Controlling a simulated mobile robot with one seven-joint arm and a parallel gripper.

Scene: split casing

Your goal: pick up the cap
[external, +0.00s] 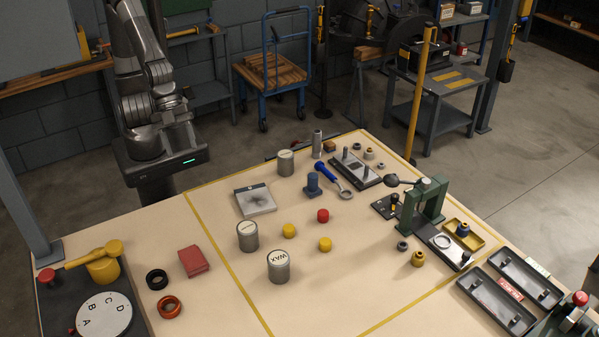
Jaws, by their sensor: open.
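No single piece is plainly marked as the cap. Small round cap-like pieces lie on the middle of the workbench: a red one (323,215), a yellow one (289,230) and another yellow one (325,244). They stand apart from each other and nothing touches them. My arm is folded upright behind the bench at the upper left, far from these pieces. Its upper end runs to the top edge of the picture, and I cannot make out my gripper.
Grey tins, one a wax tin (279,267), stand near the small pieces. A blue-handled tool (328,174) lies behind them. A green press (427,205) and black trays (497,300) are to the right. A red cloth (194,261) and rings lie left. Bench between is clear.

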